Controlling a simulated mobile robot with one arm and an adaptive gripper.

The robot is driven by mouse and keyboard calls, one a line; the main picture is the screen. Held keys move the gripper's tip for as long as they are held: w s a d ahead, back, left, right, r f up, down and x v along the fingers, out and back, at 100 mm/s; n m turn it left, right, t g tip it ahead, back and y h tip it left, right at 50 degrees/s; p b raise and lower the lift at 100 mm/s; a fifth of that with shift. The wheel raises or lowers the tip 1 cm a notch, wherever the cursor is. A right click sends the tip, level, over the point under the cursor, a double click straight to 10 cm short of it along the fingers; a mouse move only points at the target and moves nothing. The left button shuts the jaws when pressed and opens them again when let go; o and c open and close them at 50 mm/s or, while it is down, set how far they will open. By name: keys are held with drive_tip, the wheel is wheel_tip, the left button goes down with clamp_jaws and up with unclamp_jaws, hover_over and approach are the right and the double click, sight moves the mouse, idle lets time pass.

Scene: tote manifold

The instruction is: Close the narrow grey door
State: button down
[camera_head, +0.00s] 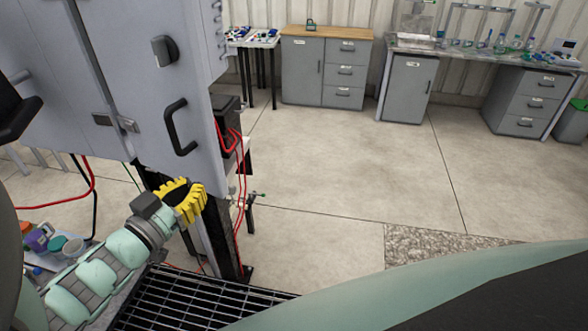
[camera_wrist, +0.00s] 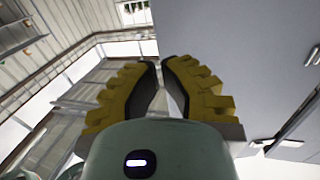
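A grey cabinet fills the upper left of the head view. Its right-hand grey door panel (camera_head: 140,75) has a black D-shaped handle (camera_head: 180,127) and a dark latch (camera_head: 165,50). A seam and a metal fitting separate it from the panel on the left (camera_head: 40,70). I cannot tell which panel is the narrow door or how far it stands open. My gripper (camera_head: 185,198) has yellow ribbed fingers and is just below the cabinet's lower edge, apart from the handle. In the wrist view my gripper (camera_wrist: 161,72) is empty, its fingertips slightly apart, with a grey panel (camera_wrist: 245,60) to the right.
Red cables (camera_head: 236,190) and a black box (camera_head: 227,120) hang at the cabinet's right side. A dark grating (camera_head: 190,300) lies below. Grey drawer cabinets (camera_head: 325,70) and a bench (camera_head: 480,50) stand at the back wall. The floor between is clear.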

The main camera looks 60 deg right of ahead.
sight(215, 169)
drive_tip(key=d, duration=0.1)
drive_tip(key=d+p, duration=0.1)
drive_tip(key=d, duration=0.1)
drive_tip(key=shift+w+d+r, duration=0.1)
drive_tip(key=shift+d+r, duration=0.15)
drive_tip(key=shift+d, duration=0.05)
drive_tip(key=shift+w+d+r+p, duration=0.25)
drive_tip(key=shift+w+p, duration=0.05)
drive_tip(key=shift+p, duration=0.9)
drive_tip(key=shift+d+f+p, duration=0.1)
drive_tip(key=shift+d+p, duration=0.25)
drive_tip(key=shift+p, duration=0.35)
drive_tip(key=shift+s+d+f+p, duration=0.15)
drive_tip(key=shift+d+f+p, duration=0.15)
drive_tip(key=shift+p, duration=0.1)
drive_tip(key=shift+f+b, duration=0.1)
drive_tip(key=shift+b, duration=0.2)
